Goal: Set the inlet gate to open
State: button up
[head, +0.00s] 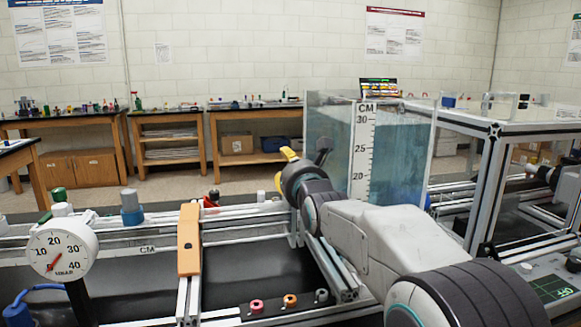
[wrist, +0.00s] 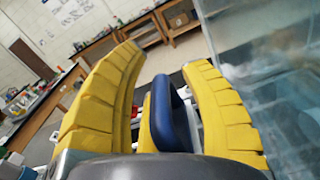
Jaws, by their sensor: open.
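My gripper (wrist: 163,58) is open, with one ribbed yellow finger on each side of the wrist view. A dark blue, rounded lever or handle (wrist: 168,118) stands between the fingers, nearer the right one. I cannot tell whether it touches either finger. A yellow piece shows just left of it, and a pale part behind it. The grey gripper body hides its lower end. No label marks the inlet gate, so I cannot confirm this handle is it. In the head view my arm reaches to the water tank's left side and hides most of that spot.
A clear water tank (head: 405,150) with a centimetre scale (head: 362,150) stands beside my gripper; it also shows in the wrist view (wrist: 290,80). A dial gauge (head: 62,250), an orange bar (head: 189,240) and metal rails lie left. Benches (head: 255,140) line the back wall.

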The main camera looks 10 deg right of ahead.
grip_shut()
jog(key=shift+r, duration=2.55)
jog(key=shift+c, duration=0.2)
grip_release()
jog(key=shift+d+f, duration=0.1)
jog(key=shift+f, duration=0.05)
jog(key=s, duration=1.2)
